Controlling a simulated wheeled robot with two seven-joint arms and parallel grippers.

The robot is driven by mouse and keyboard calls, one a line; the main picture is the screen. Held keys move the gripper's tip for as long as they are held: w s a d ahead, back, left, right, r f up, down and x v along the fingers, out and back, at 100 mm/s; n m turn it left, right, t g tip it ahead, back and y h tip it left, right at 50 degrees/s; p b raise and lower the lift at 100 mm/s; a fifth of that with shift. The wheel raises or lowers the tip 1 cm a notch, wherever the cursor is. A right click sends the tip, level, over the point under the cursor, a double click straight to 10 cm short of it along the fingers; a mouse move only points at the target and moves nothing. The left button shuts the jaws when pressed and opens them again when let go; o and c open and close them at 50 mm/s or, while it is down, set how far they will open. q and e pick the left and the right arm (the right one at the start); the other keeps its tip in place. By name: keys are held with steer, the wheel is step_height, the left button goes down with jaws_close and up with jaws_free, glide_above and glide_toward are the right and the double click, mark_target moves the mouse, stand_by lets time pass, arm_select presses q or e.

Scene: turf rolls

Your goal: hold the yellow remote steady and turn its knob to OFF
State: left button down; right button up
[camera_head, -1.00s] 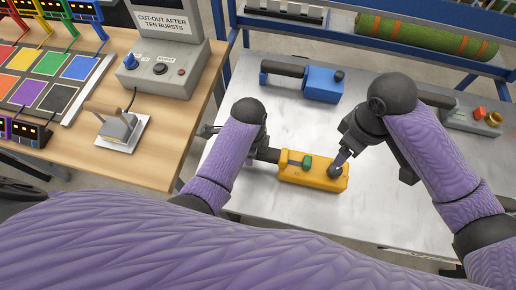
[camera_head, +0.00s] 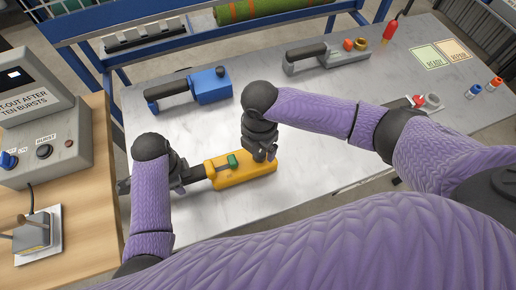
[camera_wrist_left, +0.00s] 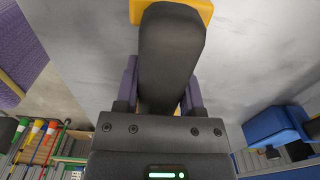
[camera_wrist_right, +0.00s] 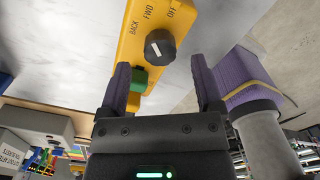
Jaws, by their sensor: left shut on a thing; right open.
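The yellow remote (camera_head: 240,172) lies on the metal table with a dark handle (camera_head: 197,173) at its left end and a green button (camera_head: 233,160) on top. My left gripper (camera_head: 183,177) is shut on the dark handle; the left wrist view shows the handle (camera_wrist_left: 170,55) between the fingers. My right gripper (camera_head: 266,156) is open above the remote's right end and hides the knob in the head view. In the right wrist view the dark knob (camera_wrist_right: 160,46) shows beyond the open fingers, apart from them. Labels BACK, FWD and OFF sit beside it; its white mark points roughly toward FWD.
A blue remote (camera_head: 208,88) and a grey remote (camera_head: 330,58) lie farther back on the table (camera_head: 300,105). READY and a second card (camera_head: 431,57) lie at the right. A wooden desk (camera_head: 90,230) with a grey control box (camera_head: 45,150) stands at left.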

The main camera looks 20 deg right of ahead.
mark_target(259, 155)
steer(key=shift+f, duration=1.4)
jaws_close()
steer(key=m, duration=0.4)
steer(key=shift+m, duration=0.3)
steer(key=m, duration=0.4)
steer(key=shift+r+m, duration=0.1)
steer(key=shift+m, duration=0.2)
jaws_free()
